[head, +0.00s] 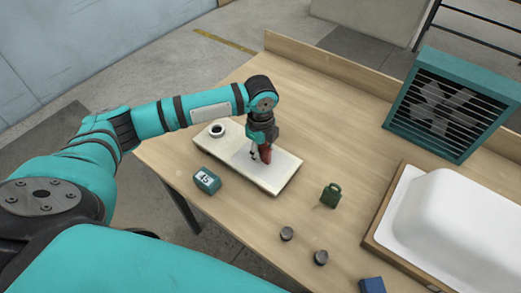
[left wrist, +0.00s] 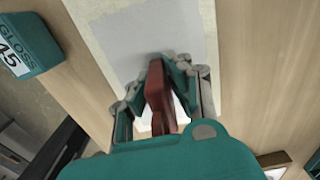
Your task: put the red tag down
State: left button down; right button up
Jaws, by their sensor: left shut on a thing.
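The red tag (head: 266,154) is held upright in my left gripper (head: 260,152), over the middle of a cream board (head: 285,172) on the table. In the left wrist view the red tag (left wrist: 157,95) stands between the two closed fingers (left wrist: 158,88), above a pale grey patch (left wrist: 150,38) on the board. The gripper hides part of the tag. I cannot tell whether its lower end touches the board. My right gripper is not in view.
A black-rimmed round piece (head: 217,130) sits on the board's far left end. A white tub shell (head: 460,225) and a fan box (head: 450,105) stand right.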

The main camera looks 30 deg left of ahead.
pick_arm(q)
jog(key=shift+f, duration=0.2)
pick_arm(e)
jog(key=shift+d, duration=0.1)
pick_arm(q)
jog(key=c, duration=1.3)
grip_release()
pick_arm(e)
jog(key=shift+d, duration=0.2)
pick_arm(q)
jog(key=shift+o, duration=0.2)
notch_tip(320, 180, up, 12)
jog(key=shift+r+b, duration=0.2)
jog(key=shift+b, duration=0.35)
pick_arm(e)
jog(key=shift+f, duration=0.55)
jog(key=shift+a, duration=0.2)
